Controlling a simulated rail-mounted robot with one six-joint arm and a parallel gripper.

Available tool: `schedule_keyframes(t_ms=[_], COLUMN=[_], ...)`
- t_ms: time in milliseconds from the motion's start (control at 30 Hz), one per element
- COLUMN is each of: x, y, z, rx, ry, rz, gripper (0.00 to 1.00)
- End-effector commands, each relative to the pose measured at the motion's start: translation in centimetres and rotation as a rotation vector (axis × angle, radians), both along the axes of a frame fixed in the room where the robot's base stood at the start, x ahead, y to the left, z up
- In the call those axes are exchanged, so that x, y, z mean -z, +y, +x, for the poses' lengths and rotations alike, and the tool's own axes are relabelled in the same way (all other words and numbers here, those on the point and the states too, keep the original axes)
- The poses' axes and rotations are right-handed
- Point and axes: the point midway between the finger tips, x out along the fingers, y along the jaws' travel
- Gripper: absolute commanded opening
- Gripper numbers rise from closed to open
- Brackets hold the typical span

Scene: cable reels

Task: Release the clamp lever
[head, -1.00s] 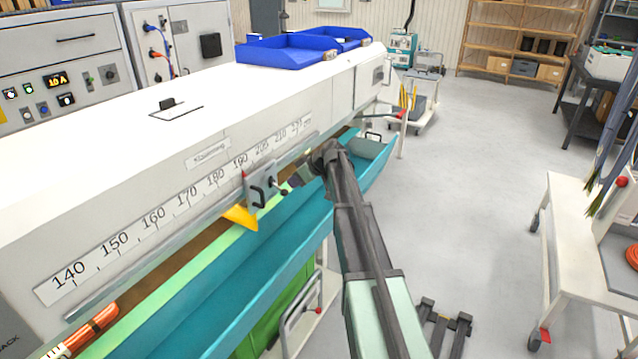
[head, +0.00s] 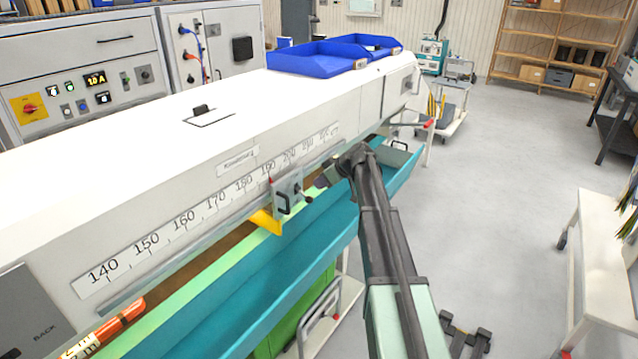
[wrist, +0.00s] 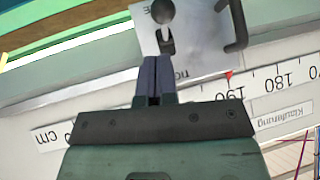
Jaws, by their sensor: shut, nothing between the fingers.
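The clamp lever (head: 308,198) is a small dark lever with a round knob on the grey slider block (head: 287,193). In the wrist view, the lever (wrist: 166,40) points toward my fingertips, its round knob beyond it near the top edge. The slider plate (wrist: 195,45) has a dark handle at its right. My gripper (wrist: 157,62) is shut and empty, its fingertips just short of the lever; whether they touch it I cannot tell. In the head view, my gripper (head: 323,179) is to the right of the slider and small.
The slider sits on a rail under a number scale (head: 183,215) on the white machine's front. A teal trough (head: 230,285) runs beneath. Blue bins (head: 315,57) stand on top.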

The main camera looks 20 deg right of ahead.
Motion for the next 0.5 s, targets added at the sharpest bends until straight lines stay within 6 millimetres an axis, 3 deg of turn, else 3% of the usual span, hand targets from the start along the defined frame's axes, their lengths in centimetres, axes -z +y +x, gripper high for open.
schedule_keyframes(t_ms=[133,500], x=[-3.0,-6.1], y=[-1.5,-6.7], z=[-0.6,-6.0], rx=[-0.003,-0.004], ry=[-0.001,0.0], rz=[0.0,0.0], gripper=[0.0,0.0])
